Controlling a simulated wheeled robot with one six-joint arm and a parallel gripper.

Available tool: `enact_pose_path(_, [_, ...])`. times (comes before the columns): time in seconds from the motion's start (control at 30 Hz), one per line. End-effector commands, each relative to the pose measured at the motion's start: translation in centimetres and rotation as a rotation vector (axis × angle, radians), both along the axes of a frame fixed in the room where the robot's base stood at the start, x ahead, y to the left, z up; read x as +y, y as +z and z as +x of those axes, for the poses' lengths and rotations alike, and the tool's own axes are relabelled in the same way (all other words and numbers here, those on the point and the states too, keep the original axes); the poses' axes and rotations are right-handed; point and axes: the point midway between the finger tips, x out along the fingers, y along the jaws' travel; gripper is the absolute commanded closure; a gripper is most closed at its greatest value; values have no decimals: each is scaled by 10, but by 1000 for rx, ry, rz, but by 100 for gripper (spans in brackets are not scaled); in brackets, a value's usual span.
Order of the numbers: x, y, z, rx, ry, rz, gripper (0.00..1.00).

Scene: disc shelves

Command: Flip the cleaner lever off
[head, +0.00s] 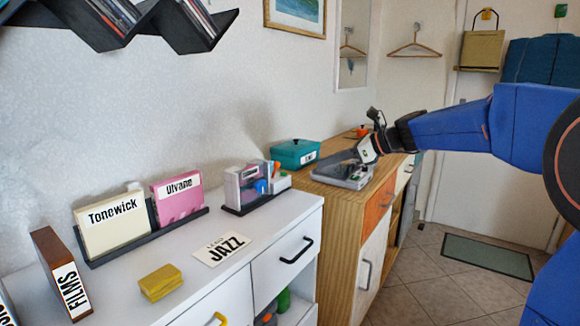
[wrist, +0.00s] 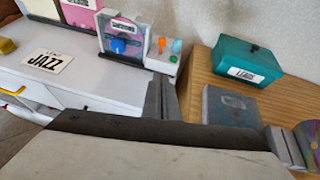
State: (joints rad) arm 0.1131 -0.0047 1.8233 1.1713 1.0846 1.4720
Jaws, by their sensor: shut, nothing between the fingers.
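A clear-fronted box with a pink disc and a blue knob, which looks like the cleaner (head: 245,184), stands on the white cabinet near its right end. It also shows in the wrist view (wrist: 124,46). In the wrist view the fingertips appear just below the white block. In the head view my gripper's wrist is over the wooden cabinet.
On the wooden cabinet (head: 332,194) are a teal box (head: 295,153) and a grey flat case (wrist: 231,106). A shiny disc (wrist: 309,143) shows at the wrist view's right edge. Tonewick (head: 112,221) and Ulvane (head: 178,197) cases stand left of the cleaner. A JAZZ card (head: 222,248) lies in front.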

Motion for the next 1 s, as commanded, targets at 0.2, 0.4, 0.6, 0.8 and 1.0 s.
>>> enact_pose_path(0.2, [2,-2,1,0,1,-1,100])
enact_pose_path(0.4, [19,-11,10,0,4,-1,100])
enact_pose_path(0.6, [46,-27,26,1,3,-2,100])
enact_pose_path(0.8, [73,-43,42,1,3,-2,100])
enact_pose_path(1.0, [96,-39,56,-2,3,-3,100])
